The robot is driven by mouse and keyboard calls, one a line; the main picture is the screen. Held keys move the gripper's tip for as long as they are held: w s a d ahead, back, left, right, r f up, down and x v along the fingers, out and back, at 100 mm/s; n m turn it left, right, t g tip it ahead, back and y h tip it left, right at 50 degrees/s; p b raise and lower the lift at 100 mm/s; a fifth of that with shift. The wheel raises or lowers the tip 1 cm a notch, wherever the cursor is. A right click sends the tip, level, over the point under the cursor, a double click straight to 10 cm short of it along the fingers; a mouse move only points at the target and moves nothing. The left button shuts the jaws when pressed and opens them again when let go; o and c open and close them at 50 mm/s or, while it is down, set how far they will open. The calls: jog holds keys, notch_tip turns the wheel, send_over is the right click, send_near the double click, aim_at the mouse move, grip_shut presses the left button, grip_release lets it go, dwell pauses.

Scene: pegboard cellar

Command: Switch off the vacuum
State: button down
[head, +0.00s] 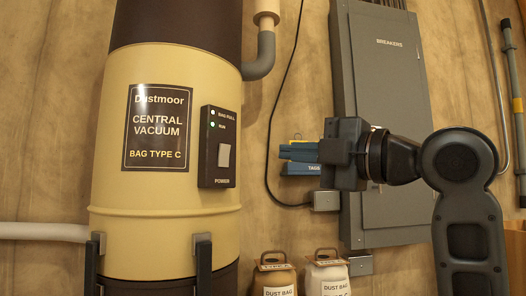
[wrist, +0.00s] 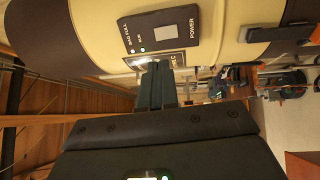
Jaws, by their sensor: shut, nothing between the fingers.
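The cream and dark-brown central vacuum (head: 110,190) stands upright at the left of the head view. Its black control panel (head: 207,178) has a light-grey power rocker (head: 224,156), a green light by "RUN" and a whitish light by "BAG FULL". My gripper (head: 283,152) is shut and empty, to the right of the panel and pointing left, apart from it in the head view. In the wrist view my gripper's fingers (wrist: 156,70) point up toward the vacuum, below the panel (wrist: 150,18) and its rocker (wrist: 168,33).
A grey breaker cabinet (head: 385,95) is on the wall behind my gripper. A cable hangs between it and the vacuum. Two dust bags, one tan (head: 275,279) and one white (head: 327,277), stand below. A white pipe (head: 45,231) runs left from the vacuum.

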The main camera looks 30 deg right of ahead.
aim_at(226, 149)
jog(key=p+x, duration=0.2)
jog(key=x, duration=1.1)
jog(key=shift+w+a, duration=0.1)
jog(key=shift+w+r, duration=0.1)
jog(key=shift+w, duration=0.05)
